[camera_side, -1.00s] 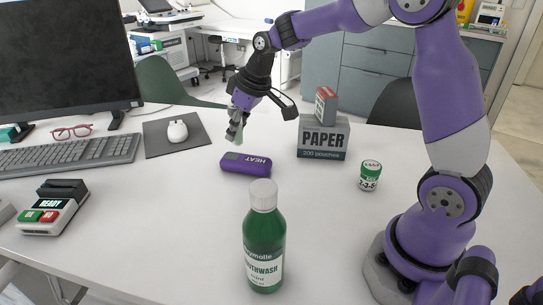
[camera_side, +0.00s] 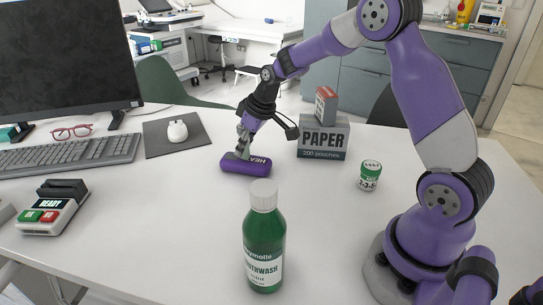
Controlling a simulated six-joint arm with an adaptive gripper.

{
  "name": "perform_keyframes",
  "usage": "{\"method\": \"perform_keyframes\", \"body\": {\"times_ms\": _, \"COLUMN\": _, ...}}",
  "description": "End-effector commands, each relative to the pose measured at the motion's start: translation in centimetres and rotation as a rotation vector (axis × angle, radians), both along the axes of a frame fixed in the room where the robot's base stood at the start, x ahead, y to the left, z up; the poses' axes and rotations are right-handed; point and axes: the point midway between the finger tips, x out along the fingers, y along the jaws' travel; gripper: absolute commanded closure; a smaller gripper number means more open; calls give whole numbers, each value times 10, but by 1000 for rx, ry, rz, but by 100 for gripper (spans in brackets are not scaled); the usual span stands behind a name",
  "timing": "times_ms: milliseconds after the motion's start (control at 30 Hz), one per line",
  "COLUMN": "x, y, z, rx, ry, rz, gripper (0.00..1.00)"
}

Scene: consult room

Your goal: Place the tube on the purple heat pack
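The purple heat pack (camera_side: 259,168), marked HEAT, lies on the white desk left of the paper box. My gripper (camera_side: 242,151) points down at the left part of the heat pack, with its fingertips at or just above the pack's top. The tube is not clearly seen now; a small pale grey-green piece shows among the fingers, and I cannot tell it apart from them. Whether the fingers are closed on the tube is too small to tell.
A green mouthwash bottle (camera_side: 264,238) stands in front. A mouse (camera_side: 177,131) and keyboard (camera_side: 68,154) are left.

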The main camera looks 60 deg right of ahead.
Motion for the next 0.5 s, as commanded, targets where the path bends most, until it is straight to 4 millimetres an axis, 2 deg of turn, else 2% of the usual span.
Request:
{"method": "perform_keyframes", "body": {"times_ms": 367, "x": 0, "y": 0, "z": 1, "rx": 0, "ry": 0, "rz": 0, "gripper": 40}}
{"method": "perform_keyframes", "body": {"times_ms": 500, "x": -2, "y": -1, "z": 10, "rx": -1, "ry": -2, "rz": -2, "gripper": 40}}
